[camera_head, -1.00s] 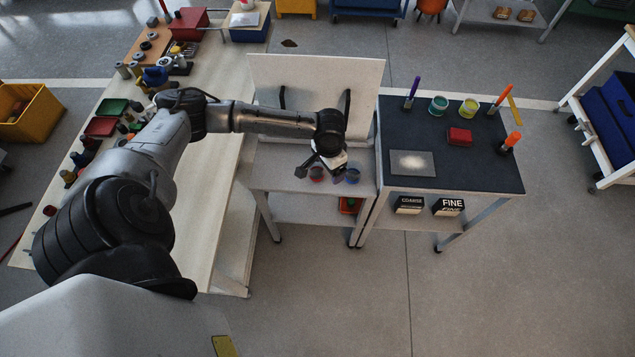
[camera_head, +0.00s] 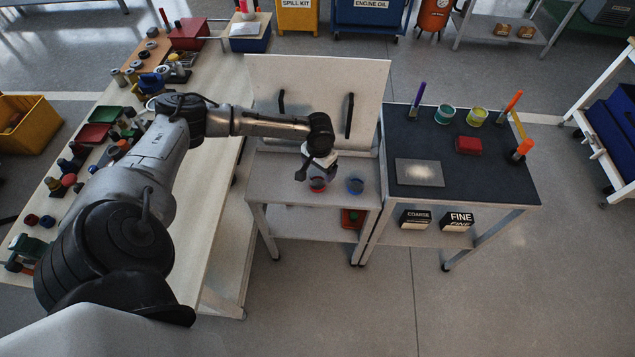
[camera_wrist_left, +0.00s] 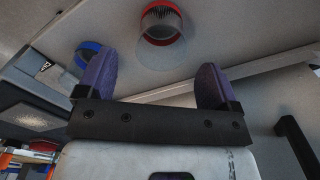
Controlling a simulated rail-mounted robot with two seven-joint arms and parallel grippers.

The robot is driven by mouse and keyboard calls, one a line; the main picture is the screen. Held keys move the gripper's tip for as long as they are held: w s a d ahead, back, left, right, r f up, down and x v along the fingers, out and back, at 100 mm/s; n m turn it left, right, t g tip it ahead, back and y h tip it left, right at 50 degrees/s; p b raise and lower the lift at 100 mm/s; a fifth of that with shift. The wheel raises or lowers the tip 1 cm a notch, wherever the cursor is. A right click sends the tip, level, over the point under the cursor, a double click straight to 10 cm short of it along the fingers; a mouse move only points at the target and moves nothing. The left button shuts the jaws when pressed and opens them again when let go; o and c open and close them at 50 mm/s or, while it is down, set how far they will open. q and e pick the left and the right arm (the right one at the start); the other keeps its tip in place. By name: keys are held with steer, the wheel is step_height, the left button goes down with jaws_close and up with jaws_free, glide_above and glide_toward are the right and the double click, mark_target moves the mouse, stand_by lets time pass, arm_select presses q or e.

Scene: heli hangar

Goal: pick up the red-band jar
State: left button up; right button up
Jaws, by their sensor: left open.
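The red-band jar (camera_head: 317,185) stands on the small grey table (camera_head: 272,190), below my left gripper (camera_head: 316,171) in the head view. The left wrist view shows the jar (camera_wrist_left: 161,24) as a clear body with a red ring, ahead of the fingertips and roughly between their lines. My left gripper (camera_wrist_left: 154,75) is open, its purple-padded fingers wide apart with nothing between them. In the head view the gripper partly covers the jar's top. A blue-band jar (camera_head: 355,186) stands to its right. My right gripper is not in view.
An upright pale panel with two dark handles (camera_head: 349,115) stands behind the jars. A dark-topped table (camera_head: 470,180) adjoins on the right, with a red block (camera_head: 468,146) and pots. A long cluttered bench (camera_head: 200,190) lies left. The table front around the jars is clear.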

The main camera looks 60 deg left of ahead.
mark_target(317, 178)
arm_select(q)
steer(key=shift+s+d+f+b, duration=0.15)
steer(key=shift+f+b, duration=0.4)
steer(key=shift+f, duration=0.85)
steer(key=shift+s+a+f+b, duration=0.15)
steer(key=shift+f+b, duration=0.4)
steer(key=shift+f, duration=0.8)
steer(key=c, duration=1)
